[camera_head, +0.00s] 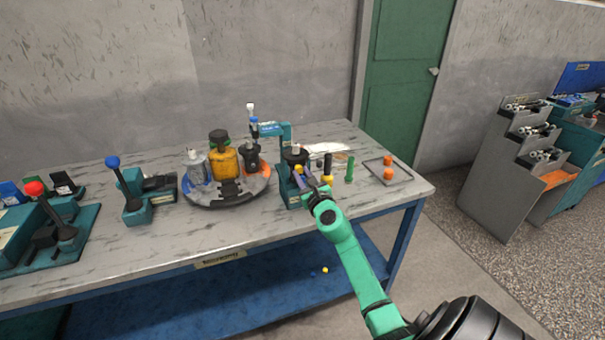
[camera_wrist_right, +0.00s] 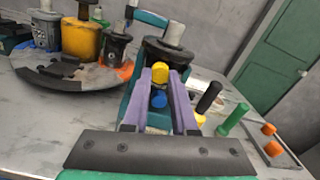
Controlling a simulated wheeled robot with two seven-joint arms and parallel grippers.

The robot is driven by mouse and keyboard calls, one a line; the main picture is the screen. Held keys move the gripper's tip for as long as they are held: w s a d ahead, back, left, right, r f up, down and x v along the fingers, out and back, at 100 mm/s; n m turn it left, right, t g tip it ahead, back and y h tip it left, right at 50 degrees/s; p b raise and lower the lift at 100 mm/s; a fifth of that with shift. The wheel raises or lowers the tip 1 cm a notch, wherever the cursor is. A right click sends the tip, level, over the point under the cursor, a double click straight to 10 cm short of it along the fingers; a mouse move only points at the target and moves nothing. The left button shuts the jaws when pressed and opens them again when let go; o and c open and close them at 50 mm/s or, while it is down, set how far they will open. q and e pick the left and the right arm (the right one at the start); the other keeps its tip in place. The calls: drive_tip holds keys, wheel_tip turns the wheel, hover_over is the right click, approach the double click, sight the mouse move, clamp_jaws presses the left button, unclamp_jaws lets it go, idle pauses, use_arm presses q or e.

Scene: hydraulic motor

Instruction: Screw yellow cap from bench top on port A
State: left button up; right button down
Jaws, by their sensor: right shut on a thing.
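My right gripper (camera_head: 304,174) is at the teal stand (camera_head: 282,185) that holds a dark motor (camera_head: 295,155) with a pale upright shaft. In the right wrist view its two purple fingers (camera_wrist_right: 166,78) are shut on the yellow cap (camera_wrist_right: 160,72), which sits between the fingertips in front of the motor body (camera_wrist_right: 168,54). A blue cap (camera_wrist_right: 158,100) shows between the fingers, below the yellow one. The port behind the yellow cap is hidden, so I cannot tell whether the cap touches it. My left gripper is not in view.
Right of the stand are a black-handled tool (camera_head: 328,163), a green one (camera_head: 350,170) and a tray (camera_head: 372,164) with orange caps. A round dark base (camera_head: 228,198) with several motors stands left. Small yellow and blue pieces (camera_head: 325,270) lie on the lower shelf.

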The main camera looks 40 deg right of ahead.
drive_tip(key=shift+r+m+p, duration=0.1)
drive_tip(key=shift+m+p, duration=0.2)
drive_tip(key=shift+m, duration=0.7)
drive_tip(key=m, duration=0.2)
drive_tip(key=shift+m, duration=0.3)
drive_tip(key=c, duration=0.9)
unclamp_jaws()
